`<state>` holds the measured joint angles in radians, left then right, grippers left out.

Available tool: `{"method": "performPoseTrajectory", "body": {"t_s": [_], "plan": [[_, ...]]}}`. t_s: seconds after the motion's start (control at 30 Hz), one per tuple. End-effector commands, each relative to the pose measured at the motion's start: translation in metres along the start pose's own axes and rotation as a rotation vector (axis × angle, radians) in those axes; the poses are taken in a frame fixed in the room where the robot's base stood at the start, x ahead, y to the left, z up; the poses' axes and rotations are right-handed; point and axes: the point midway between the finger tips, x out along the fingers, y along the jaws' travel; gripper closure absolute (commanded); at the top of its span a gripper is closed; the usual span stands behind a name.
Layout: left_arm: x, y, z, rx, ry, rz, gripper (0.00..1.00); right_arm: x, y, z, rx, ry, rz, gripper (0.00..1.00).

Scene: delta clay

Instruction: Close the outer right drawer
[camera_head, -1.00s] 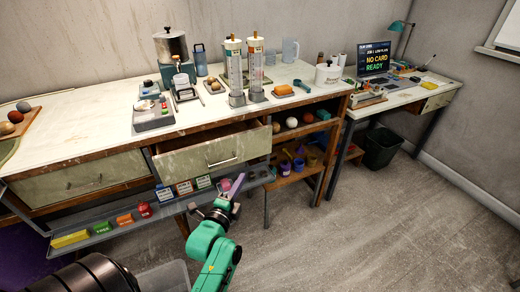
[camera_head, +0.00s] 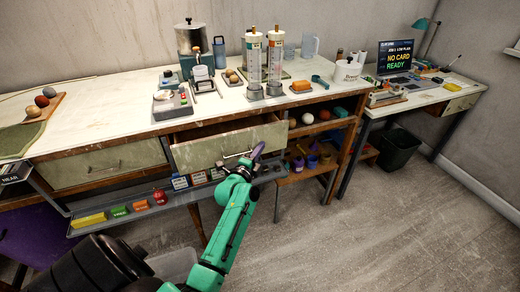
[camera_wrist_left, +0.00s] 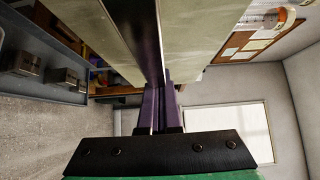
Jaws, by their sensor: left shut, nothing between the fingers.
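The open drawer (camera_head: 210,151) with a pale green front is the right one of the two under the long workbench. It sticks out, and its dark inside shows above the front. Its metal handle (camera_head: 236,155) is partly hidden by my left gripper (camera_head: 257,152). That gripper's purple fingers are shut and empty, at the right part of the drawer front. In the left wrist view the shut fingers (camera_wrist_left: 160,100) point toward pale green panels and a dark strip between them. I cannot tell whether they touch the front. My right gripper is not in view.
The left bench drawer (camera_head: 95,169) is shut. A low shelf (camera_head: 75,228) with small coloured boxes runs below the drawers. Glass cylinders (camera_head: 276,62) and a white pot (camera_head: 347,72) stand on the bench top. Open shelves with jars are right of the drawer.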

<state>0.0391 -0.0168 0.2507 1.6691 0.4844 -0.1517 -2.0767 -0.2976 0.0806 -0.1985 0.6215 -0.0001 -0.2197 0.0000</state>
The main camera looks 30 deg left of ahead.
Motion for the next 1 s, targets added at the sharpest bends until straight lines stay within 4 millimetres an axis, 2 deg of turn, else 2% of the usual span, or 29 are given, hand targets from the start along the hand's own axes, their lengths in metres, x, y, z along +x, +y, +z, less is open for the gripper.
{"method": "performPoseTrajectory", "body": {"t_s": [0.17, 0.4, 0.5, 0.63, 1.0], "plan": [[0.007, 0.004, 0.006, 0.005, 0.003, -0.002, 1.00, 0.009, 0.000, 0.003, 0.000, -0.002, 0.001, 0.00], [0.046, 0.009, 0.044, 0.007, 0.005, -0.005, 1.00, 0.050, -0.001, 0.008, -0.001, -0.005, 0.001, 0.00], [0.059, 0.007, 0.057, 0.005, 0.004, -0.004, 1.00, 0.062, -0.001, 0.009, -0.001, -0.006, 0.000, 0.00], [0.065, 0.001, 0.065, 0.001, 0.001, -0.001, 1.00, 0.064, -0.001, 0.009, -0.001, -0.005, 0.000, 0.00], [0.065, -0.005, 0.067, 0.003, -0.004, -0.009, 1.00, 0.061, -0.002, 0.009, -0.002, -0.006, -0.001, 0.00]]}}
